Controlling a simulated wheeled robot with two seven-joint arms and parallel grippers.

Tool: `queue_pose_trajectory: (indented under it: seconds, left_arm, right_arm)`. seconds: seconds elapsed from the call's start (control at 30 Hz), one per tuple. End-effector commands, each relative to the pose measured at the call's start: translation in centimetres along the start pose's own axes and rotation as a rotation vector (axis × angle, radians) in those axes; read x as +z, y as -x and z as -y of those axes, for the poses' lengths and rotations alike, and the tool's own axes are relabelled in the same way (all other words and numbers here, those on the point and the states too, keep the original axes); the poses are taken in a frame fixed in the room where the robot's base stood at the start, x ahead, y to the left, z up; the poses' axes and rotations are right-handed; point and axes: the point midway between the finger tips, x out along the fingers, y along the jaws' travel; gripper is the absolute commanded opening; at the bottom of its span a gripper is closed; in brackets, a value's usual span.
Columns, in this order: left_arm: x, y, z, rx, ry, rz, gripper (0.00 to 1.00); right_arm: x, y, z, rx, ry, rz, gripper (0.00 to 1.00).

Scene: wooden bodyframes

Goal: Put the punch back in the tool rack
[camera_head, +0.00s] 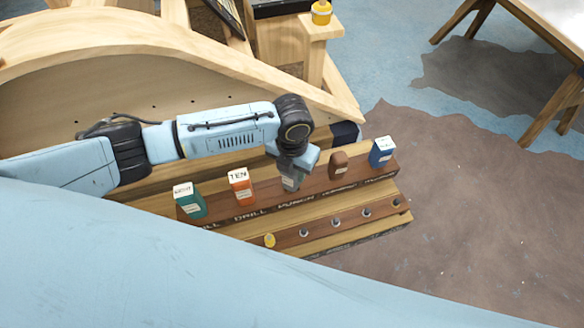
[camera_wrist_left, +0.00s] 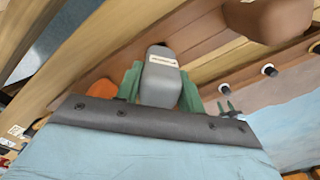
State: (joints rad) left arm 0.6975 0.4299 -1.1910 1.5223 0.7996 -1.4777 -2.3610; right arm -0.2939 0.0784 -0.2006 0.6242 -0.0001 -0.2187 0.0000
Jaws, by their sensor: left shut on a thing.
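My left gripper (camera_head: 296,166) is over the wooden tool rack (camera_head: 318,222), above the front lettering that seems to read "PUNCH". It is shut on the grey punch (camera_wrist_left: 162,78), which has a white label and sits between the green fingers in the left wrist view. The punch (camera_head: 290,183) shows only in part below the gripper in the head view. Its lower end is hidden, so I cannot tell whether it is seated in the rack or just above it. My right gripper is not in view.
A green tool (camera_head: 190,203) and an orange one (camera_head: 242,187) stand left of my gripper. A brown tool (camera_head: 338,165) and a blue one (camera_head: 382,152) stand to its right. Small round pegs (camera_head: 336,222) line the lower step. A curved wooden frame (camera_head: 150,55) rises behind.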

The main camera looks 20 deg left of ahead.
Motion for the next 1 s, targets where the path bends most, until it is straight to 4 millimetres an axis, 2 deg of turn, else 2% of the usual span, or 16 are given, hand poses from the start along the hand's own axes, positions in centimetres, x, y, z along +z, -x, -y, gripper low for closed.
queue_pose_trajectory:
  seconds: [0.23, 0.27, 0.4, 0.77, 0.87, 1.0]
  left_arm:
    - [0.0, -0.7, 0.0, -0.001, 0.0, 0.001, 0.06]
    - [0.0, -0.7, 0.0, 0.0, 0.0, 0.0, 0.41]
    - [0.0, -0.7, 0.0, 0.0, 0.0, 0.0, 0.59]
    - [0.0, -0.2, 0.0, 0.0, 0.001, 0.0, 0.6]
    - [0.1, 1.0, 0.0, -0.001, 0.0, 0.003, 0.6]
    - [0.1, 3.9, 0.0, 0.0, -0.001, 0.004, 0.6]
  right_arm:
    - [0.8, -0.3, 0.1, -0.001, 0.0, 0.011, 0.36]
    - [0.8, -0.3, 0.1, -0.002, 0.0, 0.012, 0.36]
    - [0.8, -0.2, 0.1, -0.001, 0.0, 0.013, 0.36]
    - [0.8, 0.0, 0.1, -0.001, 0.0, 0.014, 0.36]
    - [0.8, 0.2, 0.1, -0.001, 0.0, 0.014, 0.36]
    - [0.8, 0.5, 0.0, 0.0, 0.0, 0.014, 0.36]
